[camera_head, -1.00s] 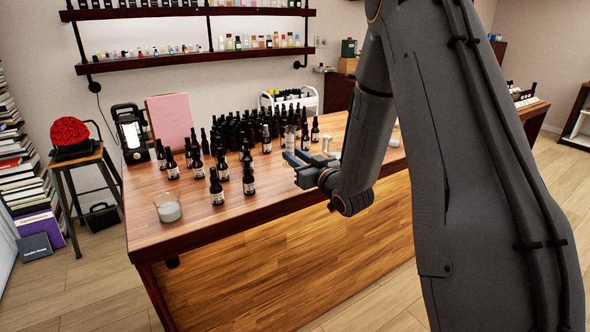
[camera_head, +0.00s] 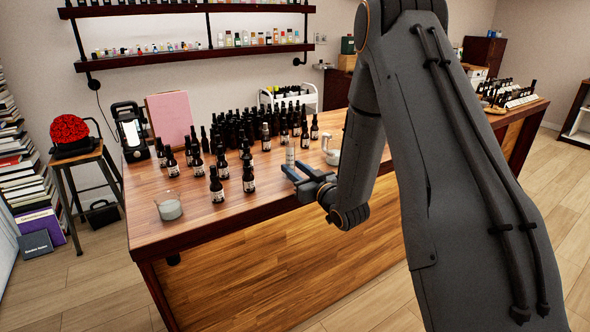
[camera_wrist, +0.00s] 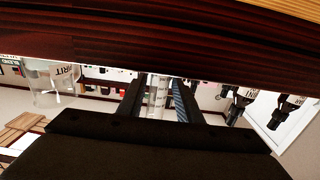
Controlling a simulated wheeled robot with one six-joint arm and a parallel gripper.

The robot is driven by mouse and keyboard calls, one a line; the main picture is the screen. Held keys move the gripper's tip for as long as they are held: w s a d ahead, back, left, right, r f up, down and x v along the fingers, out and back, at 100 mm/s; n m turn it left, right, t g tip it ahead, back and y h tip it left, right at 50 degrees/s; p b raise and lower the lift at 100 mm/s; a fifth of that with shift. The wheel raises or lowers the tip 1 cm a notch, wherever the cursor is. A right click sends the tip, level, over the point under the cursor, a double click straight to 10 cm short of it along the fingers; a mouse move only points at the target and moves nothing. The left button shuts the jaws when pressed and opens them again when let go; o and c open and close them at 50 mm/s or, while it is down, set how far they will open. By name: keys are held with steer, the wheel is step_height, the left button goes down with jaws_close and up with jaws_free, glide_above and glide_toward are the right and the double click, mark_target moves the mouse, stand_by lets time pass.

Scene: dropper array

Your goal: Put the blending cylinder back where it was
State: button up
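The blending cylinder (camera_head: 290,155) is a slim, clear upright tube, pale in the head view. It stands at my gripper's fingertips (camera_head: 291,172) over the front part of the wooden table. The inverted wrist view shows the cylinder (camera_wrist: 157,96) between the two dark fingers of my gripper (camera_wrist: 159,92), with both fingers close against its sides. My gripper looks shut on it. I cannot tell whether its base touches the tabletop.
The wooden table (camera_head: 235,210) has many dark bottles (camera_head: 235,130) behind the gripper. Labelled bottles (camera_head: 216,187) and a glass beaker (camera_head: 169,206) stand to the left. The front strip of tabletop is clear.

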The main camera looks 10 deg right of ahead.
steer(key=shift+o, duration=0.9)
steer(key=shift+r, duration=0.15)
steer(key=b+v, duration=0.3)
steer(key=v, duration=0.9)
steer(key=s+f+m+g+h, duration=0.2)
steer(key=s+f+g+h, duration=0.4)
steer(key=g, duration=0.3)
steer(key=s+a+m+g, duration=0.1)
steer(key=s+a+g, duration=0.3)
steer(key=s, duration=1.4)
steer(key=g, duration=0.3)
steer(key=shift+r+m+g, duration=0.25)
steer(key=shift+m+g, duration=0.05)
